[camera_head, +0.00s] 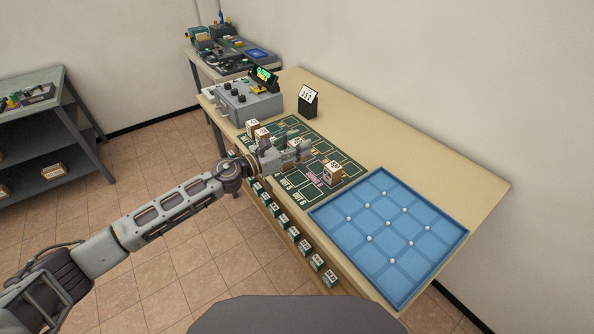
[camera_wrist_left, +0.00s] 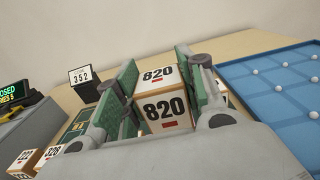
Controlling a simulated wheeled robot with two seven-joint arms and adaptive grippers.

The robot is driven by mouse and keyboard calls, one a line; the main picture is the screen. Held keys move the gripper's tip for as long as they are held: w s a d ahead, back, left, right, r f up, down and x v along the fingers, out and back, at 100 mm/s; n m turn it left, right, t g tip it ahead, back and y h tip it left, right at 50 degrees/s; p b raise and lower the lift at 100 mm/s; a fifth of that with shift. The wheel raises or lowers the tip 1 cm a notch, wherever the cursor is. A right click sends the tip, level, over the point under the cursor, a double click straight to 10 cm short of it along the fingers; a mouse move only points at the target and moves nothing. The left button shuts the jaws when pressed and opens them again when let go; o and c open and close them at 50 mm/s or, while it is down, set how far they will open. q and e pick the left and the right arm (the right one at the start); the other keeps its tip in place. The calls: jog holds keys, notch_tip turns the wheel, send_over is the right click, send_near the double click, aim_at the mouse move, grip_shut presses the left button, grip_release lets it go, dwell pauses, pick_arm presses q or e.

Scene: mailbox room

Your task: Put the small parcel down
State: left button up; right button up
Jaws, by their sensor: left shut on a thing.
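My left gripper (camera_head: 292,152) is shut on a small parcel marked 820, which sits between its green pads. The parcel (camera_wrist_left: 165,112) shows clearly in the left wrist view, where the gripper (camera_wrist_left: 152,82) has a finger on either side of it. In the head view the gripper and held parcel are over the dark green mat (camera_head: 299,188) with printed outlines on the table. The fingers hide most of the parcel there, and I cannot tell whether its underside touches the mat. My right gripper is not in view.
Another parcel (camera_head: 332,173) stands on the mat right of the gripper; two more (camera_head: 253,127) stand at its far left. A blue tray (camera_head: 318,213) with white balls lies at the right. A grey device (camera_head: 247,102) and a 352 sign (camera_head: 308,101) stand behind. The table's back right is clear.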

pick_arm(q)
notch_tip(320, 180, down, 4)
jog(key=shift+f+b, duration=0.1)
jog(key=shift+b, duration=0.5)
jog(key=shift+f, duration=0.85)
notch_tip(320, 180, down, 3)
jog(key=shift+r+b, duration=0.1)
jog(key=shift+b, duration=0.45)
jog(key=o, duration=0.8)
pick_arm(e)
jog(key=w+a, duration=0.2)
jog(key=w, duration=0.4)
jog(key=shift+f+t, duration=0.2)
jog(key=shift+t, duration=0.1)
